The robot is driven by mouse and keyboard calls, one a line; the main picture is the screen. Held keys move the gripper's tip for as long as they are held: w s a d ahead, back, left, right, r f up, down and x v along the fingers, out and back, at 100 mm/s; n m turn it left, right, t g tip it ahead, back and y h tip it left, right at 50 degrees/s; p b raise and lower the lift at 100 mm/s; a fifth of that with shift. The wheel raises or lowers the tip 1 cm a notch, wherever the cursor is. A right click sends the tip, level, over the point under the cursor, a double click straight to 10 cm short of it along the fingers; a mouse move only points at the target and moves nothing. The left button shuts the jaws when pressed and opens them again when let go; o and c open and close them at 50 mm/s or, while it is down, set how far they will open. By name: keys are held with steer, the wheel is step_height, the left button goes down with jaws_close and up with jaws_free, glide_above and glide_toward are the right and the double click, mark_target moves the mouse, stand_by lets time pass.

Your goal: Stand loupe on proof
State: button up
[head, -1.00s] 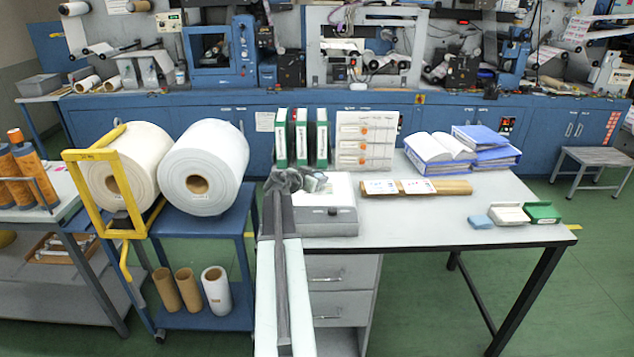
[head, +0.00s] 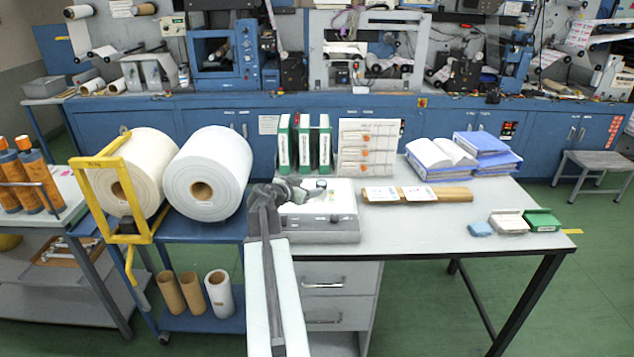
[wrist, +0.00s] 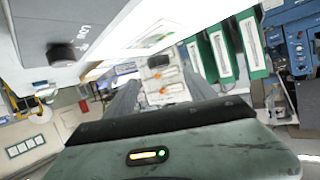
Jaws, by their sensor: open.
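My gripper (head: 300,190) is open over the left back part of a light grey box with a white top (head: 330,226), at the table's left end.
Green-and-white binders (head: 304,145) and a holder with orange-marked packs (head: 367,146) stand behind the box. A brown board (head: 455,194) with paper sheets lies to the right. Blue folders (head: 487,152) and small boxes (head: 543,220) are further right. The front middle of the table is clear.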

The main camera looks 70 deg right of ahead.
steer(key=v, duration=0.3)
steer(key=shift+a+p, duration=0.15)
steer(key=shift+p, duration=0.15)
steer(key=w+a+f+n+t+y, duration=0.1)
steer(key=w+a+f+n+y, duration=0.15)
steer(key=w+a, duration=0.6)
steer(key=w+a+f+n+t+y, duration=0.15)
steer(key=w+a+f+n, duration=0.35)
steer(key=a, duration=0.6)
steer(key=w+a+f+n+t+y, duration=0.1)
steer(key=w+a+f+n+y, duration=0.15)
steer(key=w+a, duration=0.65)
steer(key=a+f+n+y, duration=0.2)
steer(key=a+n, duration=0.3)
steer(key=a, duration=1.5)
steer(key=a+f+n+y, duration=0.3)
steer(key=a+n+y, duration=0.2)
steer(key=a, duration=1.6)
steer(key=shift+w+n+g, duration=0.45)
steer(key=shift+n, duration=0.35)
steer(key=shift+a, duration=0.1)
